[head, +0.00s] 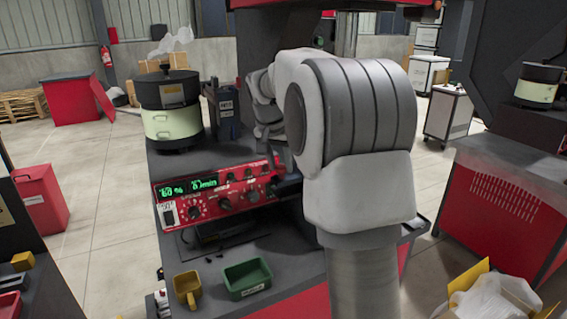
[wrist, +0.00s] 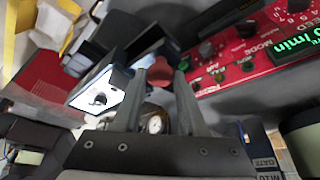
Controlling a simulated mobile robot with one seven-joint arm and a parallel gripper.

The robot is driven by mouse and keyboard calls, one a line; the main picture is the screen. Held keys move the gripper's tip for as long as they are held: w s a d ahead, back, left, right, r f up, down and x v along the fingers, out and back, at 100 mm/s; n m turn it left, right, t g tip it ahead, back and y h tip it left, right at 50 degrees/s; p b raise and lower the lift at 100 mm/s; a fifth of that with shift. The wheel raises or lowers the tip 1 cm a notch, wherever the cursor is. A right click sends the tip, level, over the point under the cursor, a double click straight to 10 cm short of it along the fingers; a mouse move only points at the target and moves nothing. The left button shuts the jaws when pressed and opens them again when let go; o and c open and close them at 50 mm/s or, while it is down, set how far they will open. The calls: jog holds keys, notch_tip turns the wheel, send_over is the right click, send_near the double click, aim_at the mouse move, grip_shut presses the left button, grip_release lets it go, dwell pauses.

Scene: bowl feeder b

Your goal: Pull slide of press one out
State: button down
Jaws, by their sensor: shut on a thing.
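In the wrist view, my gripper (wrist: 160,80) has its two fingers on either side of a round red knob (wrist: 160,70), shut on it. The knob appears to be the handle of the press slide; the slide itself is not clear. A grey block with a bright face and a dark round mark (wrist: 101,92) is just left of the fingers. A round dial gauge (wrist: 155,123) shows between the fingers, nearer the palm. In the head view my arm hides the gripper, the knob and most of the press.
A red control box (head: 215,192) with green digits stands on the dark bench left of my arm. A lidded pot (head: 172,122) is behind it. A green tray (head: 247,278) and a yellow scoop (head: 187,288) lie at the front.

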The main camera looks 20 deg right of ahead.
jog(key=a, duration=2.3)
jog(key=shift+s+a+p, duration=0.3)
jog(key=shift+s+a, duration=0.05)
jog(key=shift+s, duration=0.05)
jog(key=c, duration=0.5)
grip_release()
jog(key=shift+a, duration=0.15)
jog(key=shift+o, duration=0.2)
jog(key=p+v, duration=0.2)
jog(key=v, duration=1.5)
jog(key=shift+r+p, duration=0.3)
